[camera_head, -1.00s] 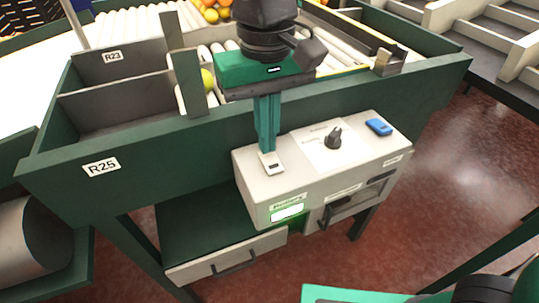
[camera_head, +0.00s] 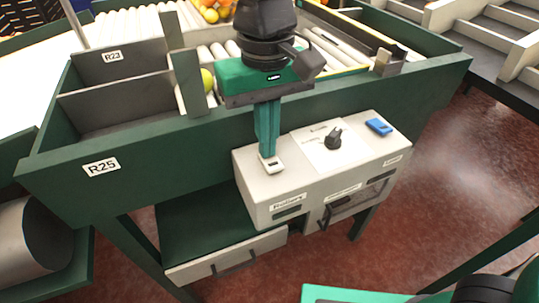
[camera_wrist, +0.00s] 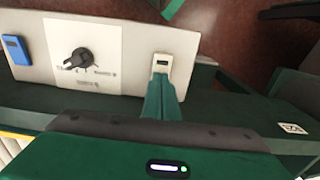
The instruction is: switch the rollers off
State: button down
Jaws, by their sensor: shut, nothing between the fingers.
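The grey control box (camera_head: 262,205) is fixed to the front of the green sorting table. Its front panel labelled Rollers (camera_head: 287,211) has a dark, unlit window. On its top are a rocker switch (camera_head: 273,167) at the left, a black knob (camera_head: 333,138) in the middle and a blue piece (camera_head: 378,127) at the right. My gripper (camera_head: 266,155) is shut and empty, pointing down with its fingertips at the rocker switch. In the wrist view the fingertips (camera_wrist: 160,78) are at the switch (camera_wrist: 161,63); whether they touch it I cannot tell.
White rollers (camera_head: 150,22) with several oranges lie behind my gripper. Walled bins stand at the left, one labelled R25 (camera_head: 101,167). A drawer (camera_head: 228,258) with a handle is below the box. The red floor (camera_head: 455,165) at the right is clear.

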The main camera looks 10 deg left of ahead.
notch_tip(320, 180, up, 7)
dwell(0.8)
dwell(0.5)
